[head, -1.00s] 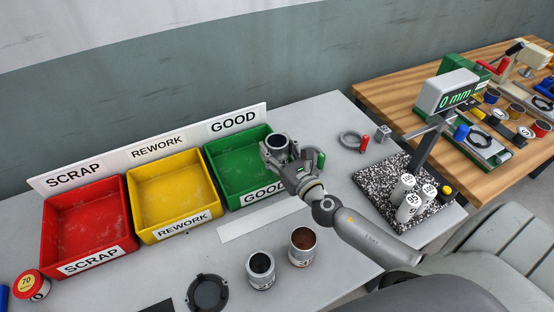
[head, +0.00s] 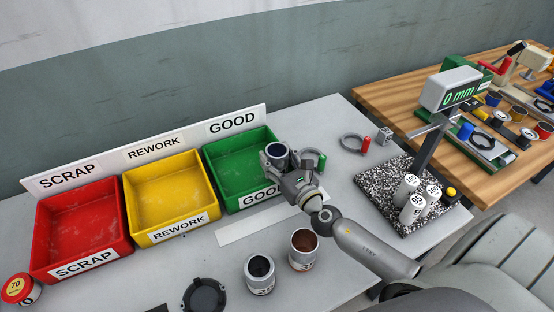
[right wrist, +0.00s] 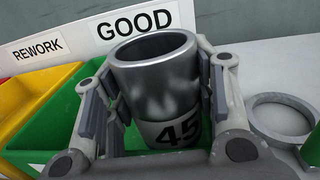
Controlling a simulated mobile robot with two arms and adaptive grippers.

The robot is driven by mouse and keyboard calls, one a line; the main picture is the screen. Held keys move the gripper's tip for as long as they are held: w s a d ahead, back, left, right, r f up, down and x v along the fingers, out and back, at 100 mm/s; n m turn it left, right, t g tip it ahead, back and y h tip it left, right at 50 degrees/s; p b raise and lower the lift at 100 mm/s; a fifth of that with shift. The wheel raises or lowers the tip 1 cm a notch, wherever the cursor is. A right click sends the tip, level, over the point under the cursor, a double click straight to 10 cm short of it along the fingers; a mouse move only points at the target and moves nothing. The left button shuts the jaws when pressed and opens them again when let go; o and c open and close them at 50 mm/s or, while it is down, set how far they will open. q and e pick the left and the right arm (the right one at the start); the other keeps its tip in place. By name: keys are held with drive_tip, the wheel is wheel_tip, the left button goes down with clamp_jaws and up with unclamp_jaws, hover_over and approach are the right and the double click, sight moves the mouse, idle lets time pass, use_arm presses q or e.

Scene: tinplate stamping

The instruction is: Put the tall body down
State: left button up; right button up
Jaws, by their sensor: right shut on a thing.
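The tall body is a grey metal, open-topped cylinder (head: 277,151), upright, with a white "45" label that shows in the right wrist view (right wrist: 160,65). My right gripper (head: 284,160) is shut around it, with a finger on each side; the fingers show in the right wrist view (right wrist: 158,98). The body is at the right edge of the green GOOD bin (head: 226,174) in the head view. Its lower end is hidden by the gripper in the head view, and I cannot tell its height above the table. My left gripper is not in view.
The yellow REWORK bin (head: 164,190) and red SCRAP bin (head: 82,222) stand left of the green one. Two open cans (head: 260,272) (head: 303,250) stand at the front. A grey ring (head: 351,143) and a gauge stand (head: 433,140) are to the right. The grey table (head: 330,115) is clear behind the gripper.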

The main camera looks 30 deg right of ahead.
drive_tip(key=o, duration=1)
drive_tip(key=shift+s+a+f, duration=0.1)
drive_tip(key=shift+s+f, duration=0.05)
drive_tip(key=shift+f, duration=0.3)
drive_tip(key=shift+s+a+f, duration=0.1)
drive_tip(key=shift+f, duration=0.35)
drive_tip(key=shift+r+p, duration=0.7)
drive_tip(key=shift+p, duration=0.1)
drive_tip(key=s+b, duration=0.1)
drive_tip(key=s, duration=0.2)
drive_tip(key=s+b, duration=0.1)
drive_tip(key=s, duration=0.2)
drive_tip(key=s+b, duration=0.1)
drive_tip(key=s, duration=0.3)
drive_tip(key=shift+d+b, duration=0.3)
drive_tip(key=shift+b, duration=0.05)
drive_tip(key=shift+s+r, duration=0.25)
drive_tip(key=shift+s, duration=0.5)
drive_tip(key=shift+r, duration=0.1)
